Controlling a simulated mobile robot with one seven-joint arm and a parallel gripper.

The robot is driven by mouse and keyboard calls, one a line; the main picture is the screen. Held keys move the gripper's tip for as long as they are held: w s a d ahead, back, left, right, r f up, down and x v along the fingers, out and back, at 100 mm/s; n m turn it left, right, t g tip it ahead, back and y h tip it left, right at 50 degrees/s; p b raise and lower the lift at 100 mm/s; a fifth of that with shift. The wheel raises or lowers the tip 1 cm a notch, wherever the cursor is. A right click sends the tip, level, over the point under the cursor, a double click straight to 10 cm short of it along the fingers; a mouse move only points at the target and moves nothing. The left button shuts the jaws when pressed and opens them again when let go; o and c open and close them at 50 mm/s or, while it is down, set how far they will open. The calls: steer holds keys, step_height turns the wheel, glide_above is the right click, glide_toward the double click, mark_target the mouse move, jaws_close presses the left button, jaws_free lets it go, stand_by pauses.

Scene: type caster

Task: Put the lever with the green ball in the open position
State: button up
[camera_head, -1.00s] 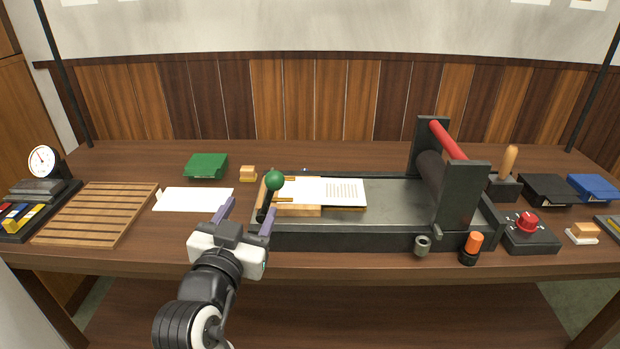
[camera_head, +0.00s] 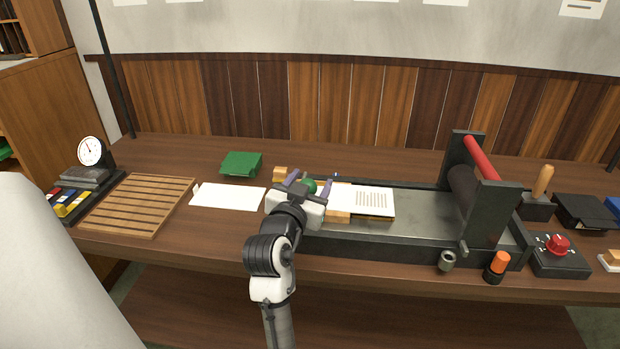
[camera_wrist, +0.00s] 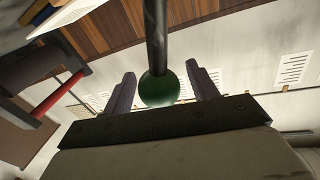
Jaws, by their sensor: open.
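The lever's green ball (camera_head: 309,186) shows just beyond my gripper (camera_head: 309,183) at the left end of the press bed. In the wrist view the green ball (camera_wrist: 159,89) sits between the two fingers of my gripper (camera_wrist: 160,84), with a gap on each side. The lever's dark rod (camera_wrist: 155,35) runs from the ball toward the top of that view. My gripper is open around the ball and not closed on it. In the head view my gripper hides the rod and the lever's base.
The press (camera_head: 430,212) has a red bar (camera_head: 480,158) and roller at its right. A printed sheet (camera_head: 365,199) lies on its bed. A slatted wooden rack (camera_head: 140,204), a white sheet (camera_head: 228,196) and a green box (camera_head: 241,164) lie to the left. An orange-topped cylinder (camera_head: 499,263) stands in front.

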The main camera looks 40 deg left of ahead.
steer(key=shift+w, duration=0.2)
steer(key=shift+c, duration=0.2)
jaws_close()
steer(key=shift+a, duration=0.1)
steer(key=s+a+f+n+t+y+b, duration=0.1)
steer(key=s+a+n+y, duration=0.1)
steer(key=s+a+n, duration=0.3)
steer(key=shift+a+f+n, duration=0.2)
steer(key=shift+a+n, duration=1.3)
steer(key=shift+n, duration=2.1)
